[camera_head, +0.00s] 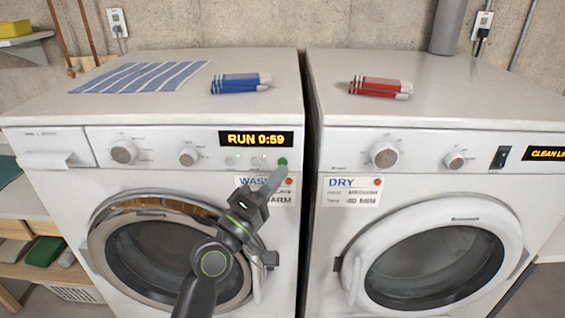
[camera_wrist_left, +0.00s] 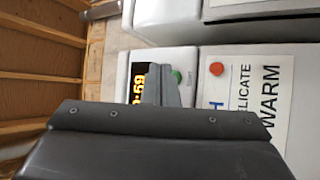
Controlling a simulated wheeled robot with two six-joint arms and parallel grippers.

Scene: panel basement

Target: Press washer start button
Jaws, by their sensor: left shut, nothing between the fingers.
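The washer (camera_head: 60,185) is the left machine, with its display (camera_head: 257,139) reading "RUN 0:59". Its green start button (camera_head: 283,162) is at the right end of the control panel. My left gripper (camera_head: 279,173) is shut and empty, its tip at or just below the green button; I cannot tell if it touches. In the left wrist view the fingers (camera_wrist_left: 163,85) stand beside the green button (camera_wrist_left: 176,76), with the display (camera_wrist_left: 139,88) partly hidden behind them. My right gripper is not in view.
The dryer (camera_head: 330,250) stands to the right across a narrow gap. A striped cloth (camera_head: 138,77), blue folded socks (camera_head: 240,83) and red folded socks (camera_head: 380,87) lie on the machine tops. A WASH label (camera_head: 285,190) with a red dot is below the button. Shelves (camera_head: 25,250) are at left.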

